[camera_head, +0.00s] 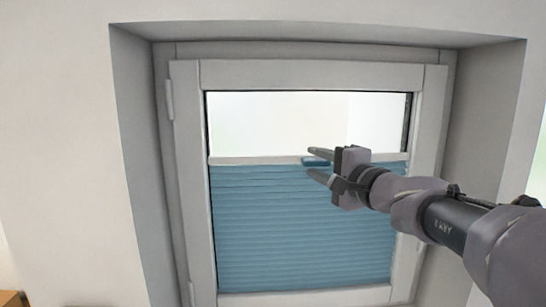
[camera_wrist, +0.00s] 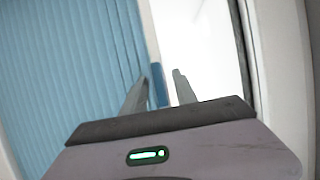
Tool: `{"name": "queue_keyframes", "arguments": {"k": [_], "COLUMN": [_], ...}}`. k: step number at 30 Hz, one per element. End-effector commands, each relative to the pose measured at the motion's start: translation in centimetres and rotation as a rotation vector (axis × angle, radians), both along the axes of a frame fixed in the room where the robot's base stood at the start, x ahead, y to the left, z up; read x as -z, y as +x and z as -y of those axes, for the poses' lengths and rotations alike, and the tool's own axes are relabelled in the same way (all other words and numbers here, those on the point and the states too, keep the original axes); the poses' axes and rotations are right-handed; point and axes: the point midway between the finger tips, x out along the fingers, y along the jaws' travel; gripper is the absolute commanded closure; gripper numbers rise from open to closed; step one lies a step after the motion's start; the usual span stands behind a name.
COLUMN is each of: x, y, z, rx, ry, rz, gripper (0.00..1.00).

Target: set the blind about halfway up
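The blue pleated blind (camera_head: 300,230) covers roughly the lower two thirds of the window pane, and bright glass shows above it. Its pale top rail (camera_head: 250,160) runs across the pane, slightly tilted in the picture. A small dark blue handle (camera_head: 316,162) sits at the rail. My gripper (camera_head: 311,162) is open, with one finger above the handle and one below. In the wrist view the handle (camera_wrist: 158,85) lies between the two fingers (camera_wrist: 160,77), with a gap visible on the right side. The handle's near end is partly hidden by my gripper.
A white window frame (camera_head: 188,190) surrounds the pane, with hinges on its left side. The window sits in a deep grey recess (camera_head: 137,130) whose side walls stand to the left and right. The bare glass (camera_head: 270,120) above the rail is clear.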

Motion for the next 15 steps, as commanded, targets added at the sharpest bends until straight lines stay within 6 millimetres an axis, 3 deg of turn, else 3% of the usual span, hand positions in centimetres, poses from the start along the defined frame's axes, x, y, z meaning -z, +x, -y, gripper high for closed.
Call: {"name": "queue_keyframes", "arguments": {"k": [10,15], "x": [0.03,0.02], "y": [0.57,0.55], "z": [-0.24,-0.23], "rx": [0.001,0.0], "ry": [-0.001,-0.001], "rz": [0.0,0.0], "gripper": [0.65,0.99]}}
